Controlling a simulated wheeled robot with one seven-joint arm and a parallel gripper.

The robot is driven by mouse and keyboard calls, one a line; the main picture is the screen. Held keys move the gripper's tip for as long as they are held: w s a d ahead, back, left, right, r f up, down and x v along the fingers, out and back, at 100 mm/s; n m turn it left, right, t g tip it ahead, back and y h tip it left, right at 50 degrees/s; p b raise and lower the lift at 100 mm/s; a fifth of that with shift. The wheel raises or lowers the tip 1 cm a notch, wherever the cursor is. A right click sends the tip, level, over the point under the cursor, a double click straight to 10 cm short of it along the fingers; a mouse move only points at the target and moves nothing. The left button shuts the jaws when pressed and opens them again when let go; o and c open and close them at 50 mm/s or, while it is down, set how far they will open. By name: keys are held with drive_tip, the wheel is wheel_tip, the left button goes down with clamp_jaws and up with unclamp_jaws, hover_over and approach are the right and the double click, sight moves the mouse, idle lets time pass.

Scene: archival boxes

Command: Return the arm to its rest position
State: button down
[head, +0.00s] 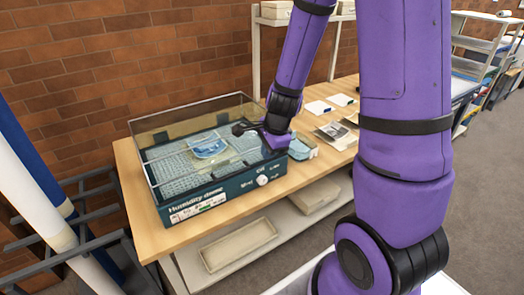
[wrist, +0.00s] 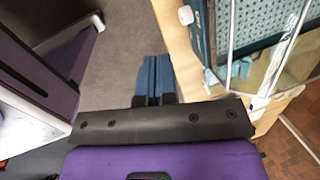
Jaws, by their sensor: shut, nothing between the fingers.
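My gripper (wrist: 153,78) shows in the wrist view with its two blue fingers together and nothing between them. Grey floor lies behind the fingertips, beside the table edge. In the head view my purple arm reaches down from the top, and its dark wrist overlaps the right part of the humidity dome (head: 222,198). The dome is a clear-walled box with a dark blue labelled base and a grey-blue grid inside. A blue-and-white item (head: 208,149) lies in it. In the head view I cannot make out the fingertips.
The dome stands on a wooden table (head: 133,190) with papers (head: 318,107) and a light blue item (head: 303,148) to its right. A shelf (head: 215,254) below holds trays. Rolls and a rack (head: 100,235) stand at left. Floor at right is open.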

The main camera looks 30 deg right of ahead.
drive_tip(key=s+a+r+n+t, duration=0.1)
drive_tip(key=s+a+r+n, duration=0.15)
drive_tip(key=r, duration=0.35)
drive_tip(key=s+a+r+n, duration=0.1)
drive_tip(key=s+r+n, duration=0.1)
drive_tip(key=r+n, duration=0.25)
drive_tip(key=s+a+r+n+t, duration=0.1)
drive_tip(key=s+a+r+n, duration=0.15)
drive_tip(key=r, duration=0.35)
drive_tip(key=s+r+n, duration=0.9)
drive_tip(key=s+n, duration=0.1)
drive_tip(key=s, duration=0.2)
drive_tip(key=shift+d+r+t+h, duration=0.15)
drive_tip(key=shift+r+t+h, duration=0.15)
drive_tip(key=shift+h, duration=0.1)
idle(0.6)
